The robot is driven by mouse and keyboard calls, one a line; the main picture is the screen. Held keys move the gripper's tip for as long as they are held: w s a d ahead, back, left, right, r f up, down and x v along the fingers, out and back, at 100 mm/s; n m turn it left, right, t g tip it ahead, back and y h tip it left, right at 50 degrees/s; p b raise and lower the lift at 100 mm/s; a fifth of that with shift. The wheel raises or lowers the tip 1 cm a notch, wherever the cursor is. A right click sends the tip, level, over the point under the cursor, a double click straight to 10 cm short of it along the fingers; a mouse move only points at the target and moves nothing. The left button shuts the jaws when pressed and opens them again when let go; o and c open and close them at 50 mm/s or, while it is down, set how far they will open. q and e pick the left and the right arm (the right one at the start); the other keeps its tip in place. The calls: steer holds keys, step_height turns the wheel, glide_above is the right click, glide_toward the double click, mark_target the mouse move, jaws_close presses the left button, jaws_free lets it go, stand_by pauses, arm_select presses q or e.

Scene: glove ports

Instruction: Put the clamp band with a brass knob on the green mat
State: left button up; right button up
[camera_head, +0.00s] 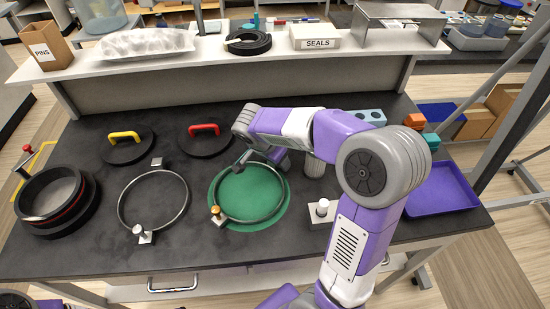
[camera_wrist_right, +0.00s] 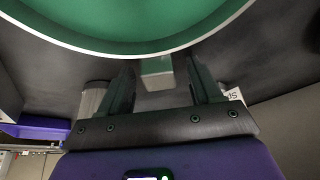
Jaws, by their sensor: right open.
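The clamp band with a brass knob (camera_head: 216,211) is a thin dark grey ring lying on the round green mat (camera_head: 250,192), with the mat showing inside it and around its outer edge. Its knob faces the near left. My right gripper (camera_head: 243,164) is at the far side of this band. In the right wrist view my gripper (camera_wrist_right: 160,68) is open, with its fingers on either side of a small grey block (camera_wrist_right: 156,72) at the band's rim; whether they touch it is unclear. The green mat (camera_wrist_right: 130,18) fills the top there. My left gripper is out of view.
A second clamp band (camera_head: 187,205) with a pale knob lies left of the mat. Lids with yellow (camera_head: 124,137) and red (camera_head: 204,129) handles lie behind. A round black port (camera_head: 58,200) stands at left. A pale-knobbed plate (camera_head: 322,211) and purple tray (camera_head: 440,190) are at right.

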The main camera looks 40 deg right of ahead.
steer(key=shift+r, duration=0.15)
steer(key=p+v, duration=0.3)
steer(key=v, duration=0.9)
steer(key=shift+p, duration=0.4)
